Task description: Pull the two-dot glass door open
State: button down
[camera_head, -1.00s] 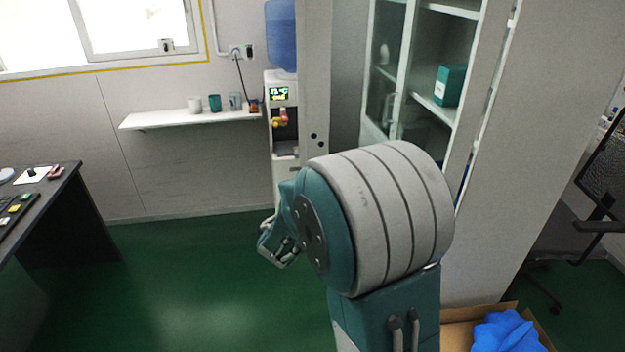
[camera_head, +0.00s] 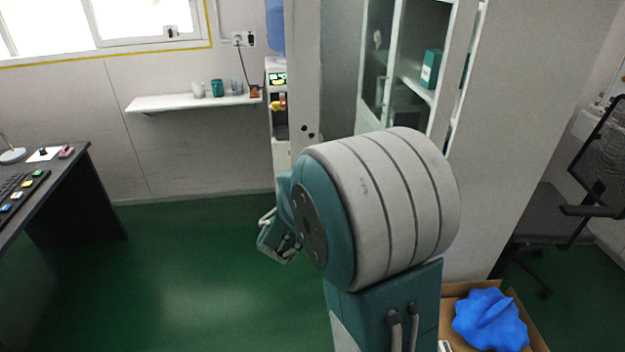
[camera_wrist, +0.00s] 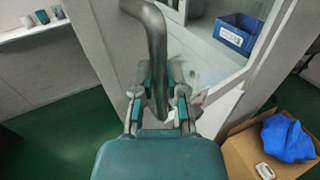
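The two-dot glass door (camera_head: 306,70) shows in the head view as a tall pale frame strip with two black dots, standing out from the cabinet. Its glass side is partly hidden behind my arm. In the wrist view a bent grey metal door handle (camera_wrist: 155,50) comes down from the top and passes between the fingers of my gripper (camera_wrist: 162,85). The fingers are close on both sides of the bar. In the head view my gripper (camera_head: 279,243) is small, at the left of my arm, and its hold there is hard to see.
The cabinet's other glass door (camera_head: 378,60) and a teal box (camera_head: 430,68) are right of the strip. A water dispenser (camera_head: 278,110) stands behind it. A cardboard box (camera_head: 535,325) with blue cloth (camera_head: 490,320) lies at lower right. Green floor is clear at left.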

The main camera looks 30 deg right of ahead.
jog(key=c, duration=0.7)
grip_release()
jog(key=shift+o, duration=0.2)
jog(key=shift+a, duration=0.1)
jog(key=v, duration=1.2)
jog(key=s+d+m+g+y, duration=0.3)
jog(key=s+m+g, duration=0.6)
jog(key=s+m, duration=0.45)
jog(key=s+a+r+m+t+y, duration=0.2)
jog(key=a+m+t+y, duration=0.1)
jog(key=a+m+y, duration=0.7)
jog(key=a+m, duration=0.2)
jog(key=a, duration=0.1)
jog(key=shift+s+a+y, duration=0.15)
jog(key=shift+s+y, duration=0.25)
